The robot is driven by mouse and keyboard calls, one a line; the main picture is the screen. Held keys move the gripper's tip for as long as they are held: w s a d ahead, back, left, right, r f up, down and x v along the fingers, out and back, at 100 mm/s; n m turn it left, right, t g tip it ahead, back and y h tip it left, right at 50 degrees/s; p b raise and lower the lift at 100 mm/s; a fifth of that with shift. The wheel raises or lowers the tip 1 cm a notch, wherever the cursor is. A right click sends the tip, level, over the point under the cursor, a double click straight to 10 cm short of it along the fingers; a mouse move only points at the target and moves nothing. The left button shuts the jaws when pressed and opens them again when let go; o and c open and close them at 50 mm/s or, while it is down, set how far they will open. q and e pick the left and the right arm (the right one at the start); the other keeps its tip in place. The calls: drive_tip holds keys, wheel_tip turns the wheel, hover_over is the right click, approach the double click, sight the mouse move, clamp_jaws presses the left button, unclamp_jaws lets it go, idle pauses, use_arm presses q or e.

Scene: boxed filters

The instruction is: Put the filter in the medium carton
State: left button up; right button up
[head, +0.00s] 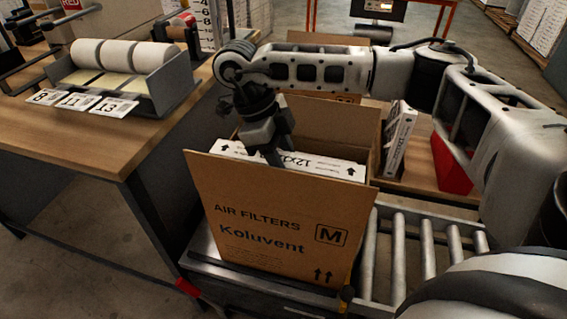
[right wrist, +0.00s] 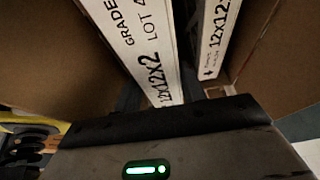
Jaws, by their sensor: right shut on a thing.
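The medium carton (head: 280,235), brown and marked "AIR FILTERS Koluvent M", stands open on the roller conveyor. My right gripper (head: 272,157) points down into its mouth. In the right wrist view the right gripper (right wrist: 160,98) is shut on a white-edged filter (right wrist: 143,50) printed "12x12x2", between the carton's walls. A second white-edged filter (right wrist: 215,40) stands beside it, to the right and apart. In the head view white filter edges (head: 325,166) show just inside the near wall; the lower parts are hidden. My left gripper is not in view.
A wooden bench (head: 110,140) with a roll holder (head: 130,75) and number cards (head: 80,101) stands at left. Bare conveyor rollers (head: 400,250) lie right of the carton. Another carton shows behind.

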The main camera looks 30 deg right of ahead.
drive_tip(key=shift+f+b, duration=0.4)
drive_tip(key=shift+f, duration=0.95)
drive_tip(key=o, duration=1.3)
drive_tip(key=p+v, duration=0.1)
drive_tip(key=v, duration=1.2)
drive_tip(key=shift+s+p, duration=0.2)
drive_tip(key=shift+p, duration=0.15)
